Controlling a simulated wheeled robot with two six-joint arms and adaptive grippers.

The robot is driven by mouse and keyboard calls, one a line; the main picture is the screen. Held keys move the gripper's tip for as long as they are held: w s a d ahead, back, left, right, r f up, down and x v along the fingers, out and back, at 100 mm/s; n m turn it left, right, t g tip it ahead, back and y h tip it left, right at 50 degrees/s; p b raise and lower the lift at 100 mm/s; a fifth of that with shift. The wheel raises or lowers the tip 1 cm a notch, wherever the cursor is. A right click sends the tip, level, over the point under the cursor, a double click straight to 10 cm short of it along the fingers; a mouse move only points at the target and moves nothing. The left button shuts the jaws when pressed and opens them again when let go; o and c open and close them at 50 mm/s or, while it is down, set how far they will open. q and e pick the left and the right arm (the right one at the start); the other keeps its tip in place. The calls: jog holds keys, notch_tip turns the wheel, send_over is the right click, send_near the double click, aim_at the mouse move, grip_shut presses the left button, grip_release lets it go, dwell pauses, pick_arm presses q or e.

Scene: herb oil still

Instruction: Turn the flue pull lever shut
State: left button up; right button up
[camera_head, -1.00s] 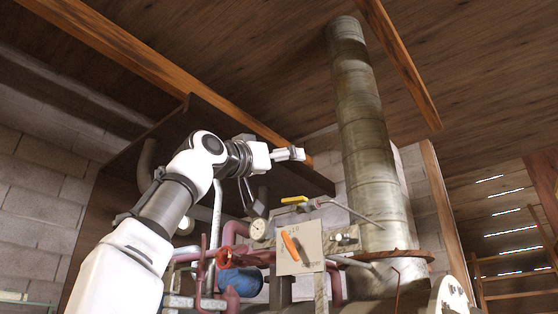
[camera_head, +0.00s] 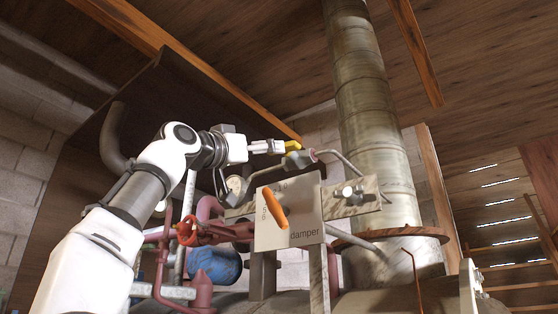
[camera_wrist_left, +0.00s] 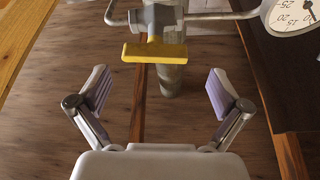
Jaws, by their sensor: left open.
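A white plate marked "damper" (camera_head: 289,231) carries an orange lever (camera_head: 273,208), tilted with its top end to the left. A yellow handle (camera_head: 293,146) sits on a bent pipe above the plate. In the wrist view the yellow handle (camera_wrist_left: 155,52) lies crosswise just beyond my fingertips, roughly centred between them. My left gripper (camera_head: 268,147) is open and empty, pointing right at the yellow handle; its spread fingers also show in the wrist view (camera_wrist_left: 158,92). I cannot tell which handle is the flue pull lever. My right gripper is not in view.
The flue pipe (camera_head: 367,110) rises behind the plate. A gauge (camera_head: 236,185) and a red valve handle (camera_head: 187,231) stand left of the plate. A blue cylinder (camera_head: 214,265) sits among pipes. A wooden beam (camera_head: 190,62) runs above my arm.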

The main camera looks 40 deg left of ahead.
pick_arm(q)
jog(key=p+x, duration=0.2)
jog(key=x, duration=0.1)
jog(key=p+x, duration=0.3)
jog(key=shift+w+d+r, duration=0.1)
jog(key=shift+w+r, duration=0.15)
jog(key=shift+r, duration=0.1)
jog(key=shift+w, duration=0.1)
jog(key=shift+s+d, duration=0.35)
jog(key=shift+s, duration=0.05)
jog(key=shift+a, duration=0.1)
jog(key=c, duration=0.8)
